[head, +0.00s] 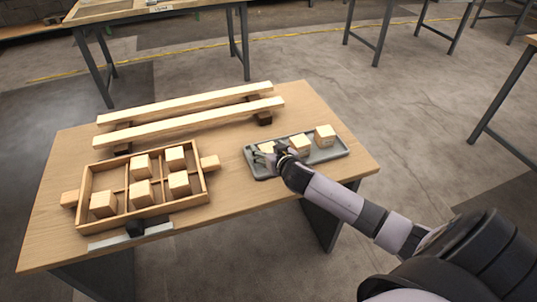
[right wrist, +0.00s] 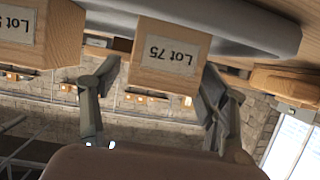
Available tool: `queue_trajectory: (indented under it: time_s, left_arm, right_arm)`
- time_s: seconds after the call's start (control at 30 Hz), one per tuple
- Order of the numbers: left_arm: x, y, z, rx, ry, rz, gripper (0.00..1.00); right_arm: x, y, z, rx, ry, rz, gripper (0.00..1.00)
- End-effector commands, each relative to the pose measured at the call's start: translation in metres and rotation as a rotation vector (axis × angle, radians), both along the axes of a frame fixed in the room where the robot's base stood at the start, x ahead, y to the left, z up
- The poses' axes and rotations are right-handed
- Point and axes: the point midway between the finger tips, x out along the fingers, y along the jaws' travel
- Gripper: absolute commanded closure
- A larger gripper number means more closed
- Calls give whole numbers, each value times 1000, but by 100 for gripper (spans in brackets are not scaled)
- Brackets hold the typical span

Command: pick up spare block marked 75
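The block marked Lot 75 (right wrist: 168,55) is a pale wooden cube with a white label, upside down in the right wrist view. In the head view it is the leftmost block (head: 267,147) in the grey tray (head: 262,171), partly hidden by my right gripper (head: 272,154). That gripper's fingers (right wrist: 158,90) stand open on either side of the block, with a visible gap on at least the left side in the wrist view. My left gripper is not in view.
Two more blocks, a middle one (head: 300,146) and a right one (head: 325,136), stand in the tray. A divided wooden box (head: 148,213) holds several blocks at left. Two long wooden bars (head: 190,120) lie behind on supports. The tabletop (head: 225,208) is clear between box and tray.

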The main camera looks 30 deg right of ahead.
Motion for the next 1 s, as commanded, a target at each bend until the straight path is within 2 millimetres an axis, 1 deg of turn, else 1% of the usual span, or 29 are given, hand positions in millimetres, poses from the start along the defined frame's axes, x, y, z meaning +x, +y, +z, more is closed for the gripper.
queue_trajectory:
  time_s: [0.07,0.73,1.0]
  left_arm:
    - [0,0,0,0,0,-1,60]
    - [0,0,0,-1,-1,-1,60]
    - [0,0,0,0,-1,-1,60]
  right_arm:
    - [0,0,0,0,0,0,39]
    - [0,0,0,0,0,0,83]
    - [0,0,2,0,-1,0,83]
